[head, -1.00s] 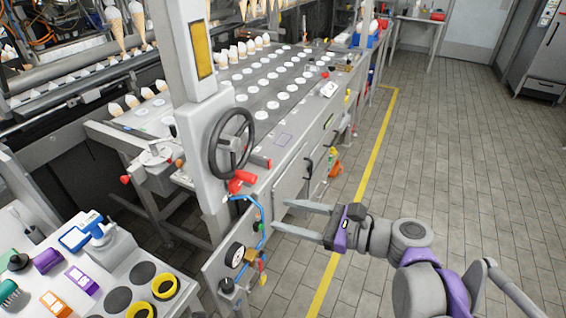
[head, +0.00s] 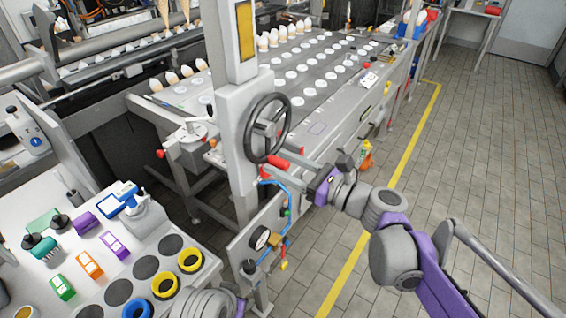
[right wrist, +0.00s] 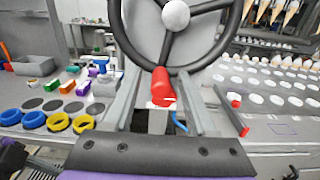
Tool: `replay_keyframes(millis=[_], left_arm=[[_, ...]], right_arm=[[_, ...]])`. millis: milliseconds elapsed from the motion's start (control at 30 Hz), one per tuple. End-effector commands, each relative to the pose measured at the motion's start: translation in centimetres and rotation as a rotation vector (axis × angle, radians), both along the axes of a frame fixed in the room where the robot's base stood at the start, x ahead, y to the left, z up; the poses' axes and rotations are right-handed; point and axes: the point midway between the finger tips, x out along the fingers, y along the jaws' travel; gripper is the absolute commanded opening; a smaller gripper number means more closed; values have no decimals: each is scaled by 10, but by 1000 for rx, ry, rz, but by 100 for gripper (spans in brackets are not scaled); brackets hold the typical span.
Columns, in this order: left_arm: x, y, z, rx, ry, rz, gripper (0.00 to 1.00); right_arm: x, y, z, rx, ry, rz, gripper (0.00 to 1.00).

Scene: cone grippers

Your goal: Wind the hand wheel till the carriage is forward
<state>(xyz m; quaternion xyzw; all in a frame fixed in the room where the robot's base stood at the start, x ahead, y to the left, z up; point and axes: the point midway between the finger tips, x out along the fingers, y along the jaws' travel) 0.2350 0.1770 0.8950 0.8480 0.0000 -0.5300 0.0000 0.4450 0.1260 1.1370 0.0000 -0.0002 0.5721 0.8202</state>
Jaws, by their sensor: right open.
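The black hand wheel (head: 248,143) stands on the grey column at the near end of the machine. In the right wrist view its rim and spokes (right wrist: 193,68) fill the top. A red handle (right wrist: 162,84) sits at the bottom of the rim. My right gripper (head: 285,176) is open just below the wheel; in the right wrist view its fingers (right wrist: 160,92) lie left and right of the handle, with gaps showing. I cannot tell which part is the carriage.
A bench (head: 35,283) with coloured blocks and rings is at the left. The tiled floor (head: 480,200) at the right is clear.

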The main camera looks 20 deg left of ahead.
Motion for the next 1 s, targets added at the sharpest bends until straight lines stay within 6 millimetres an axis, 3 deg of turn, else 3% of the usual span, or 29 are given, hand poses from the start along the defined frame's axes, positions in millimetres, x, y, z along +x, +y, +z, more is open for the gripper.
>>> replay_keyframes(millis=[267, 567, 1000], left_arm=[[0, 0, 0, 0, 0, 0, 50], [0, 0, 0, 0, 0, 0, 50], [0, 0, 0, 0, 0, 0, 50]], right_arm=[[1, 1, 0, 0, 0, -1, 55], [0, 1, 0, 0, 0, -1, 1], [1, 1, 0, -1, 0, -1, 0]])
